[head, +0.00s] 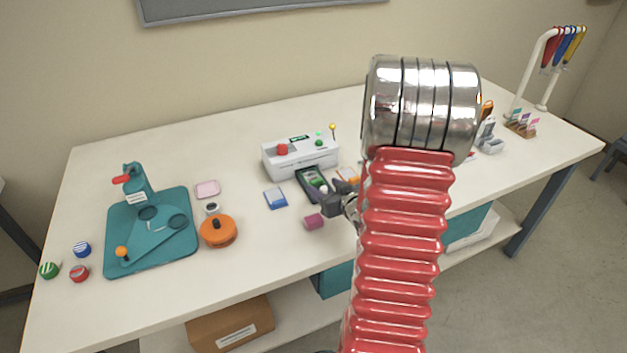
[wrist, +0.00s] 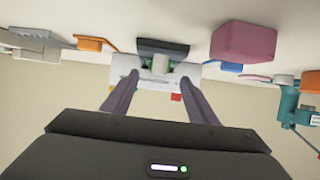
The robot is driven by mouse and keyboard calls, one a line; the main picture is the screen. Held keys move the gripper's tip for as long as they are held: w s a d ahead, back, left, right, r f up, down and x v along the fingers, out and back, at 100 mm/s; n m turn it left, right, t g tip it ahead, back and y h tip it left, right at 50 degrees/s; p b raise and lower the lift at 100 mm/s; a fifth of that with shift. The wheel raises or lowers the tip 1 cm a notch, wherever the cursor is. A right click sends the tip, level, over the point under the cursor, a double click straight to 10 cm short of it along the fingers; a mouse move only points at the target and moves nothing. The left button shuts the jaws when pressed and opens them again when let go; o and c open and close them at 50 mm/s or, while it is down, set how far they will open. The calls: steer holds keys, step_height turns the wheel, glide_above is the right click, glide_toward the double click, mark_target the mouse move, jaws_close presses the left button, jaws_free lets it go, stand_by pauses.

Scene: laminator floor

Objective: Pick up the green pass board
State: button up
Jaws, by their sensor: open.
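A green piece, seemingly the green pass board (head: 318,183), lies in a dark tray (head: 306,174) at the front of a white laminator (head: 298,157). It has a pale part on top, and its outline is too small to make out well. In the wrist view, which looks upside down, green edges (wrist: 178,68) show below the dark tray (wrist: 163,46), between my fingertips in the picture. My gripper (wrist: 160,78) is open and empty, its two dark fingers apart. In the head view my gripper (head: 336,202) is just in front of the tray, partly hidden by my red arm.
A magenta block (head: 314,222) lies close to my gripper, and a blue pad (head: 275,198) is left of the tray. An orange card (head: 347,175) is right of it. An orange round tin (head: 218,231) and a teal press (head: 150,231) stand further left. The table front has free room.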

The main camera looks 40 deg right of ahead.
mark_target(318, 181)
steer(key=shift+x, duration=2.6)
steer(key=shift+d, duration=0.1)
steer(key=c, duration=0.9)
steer(key=shift+r, duration=0.1)
